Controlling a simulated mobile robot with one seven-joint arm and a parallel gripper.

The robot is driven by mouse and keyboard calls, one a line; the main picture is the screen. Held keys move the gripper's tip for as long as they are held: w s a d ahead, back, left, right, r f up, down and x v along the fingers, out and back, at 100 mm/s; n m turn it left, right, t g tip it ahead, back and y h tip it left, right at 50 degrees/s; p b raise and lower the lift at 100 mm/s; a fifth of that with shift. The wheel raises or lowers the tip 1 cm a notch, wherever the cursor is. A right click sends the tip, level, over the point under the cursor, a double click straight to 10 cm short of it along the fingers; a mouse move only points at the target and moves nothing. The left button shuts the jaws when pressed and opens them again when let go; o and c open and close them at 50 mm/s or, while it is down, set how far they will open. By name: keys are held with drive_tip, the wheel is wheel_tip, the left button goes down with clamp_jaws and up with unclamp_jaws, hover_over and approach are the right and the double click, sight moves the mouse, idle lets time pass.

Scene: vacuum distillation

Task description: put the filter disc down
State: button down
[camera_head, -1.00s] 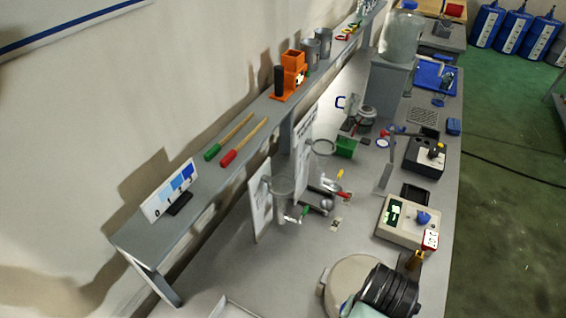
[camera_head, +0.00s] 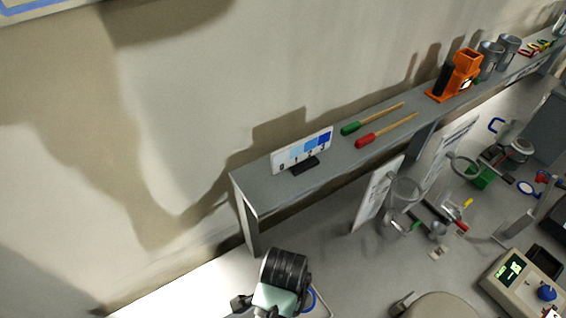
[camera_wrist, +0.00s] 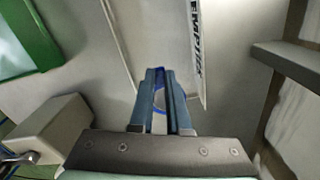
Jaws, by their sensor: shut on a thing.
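My gripper (camera_wrist: 160,72) is shut on the filter disc (camera_wrist: 159,98). Only a blue-rimmed part of the disc shows between the two fingers in the wrist view; the rest is hidden. In the head view a blue arc, probably the disc's rim (camera_head: 313,299), shows just right of my wrist. The gripper is over a pale, flat, tray-like piece (camera_wrist: 124,30) with a dark-lettered edge strip that is only partly readable. I cannot tell whether the disc touches it.
A grey shelf (camera_head: 260,186) runs along the wall behind, bearing a blue-shaded card (camera_head: 302,150) and red and green handled tools. Glassware (camera_head: 404,192) and a round pale object (camera_head: 440,306) stand to the right. A green object (camera_wrist: 22,40) is at the wrist view's upper left.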

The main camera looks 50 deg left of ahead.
drive_tip(key=shift+f, duration=3.1)
drive_tip(key=c, duration=0.9)
unclamp_jaws()
drive_tip(key=shift+f, duration=0.1)
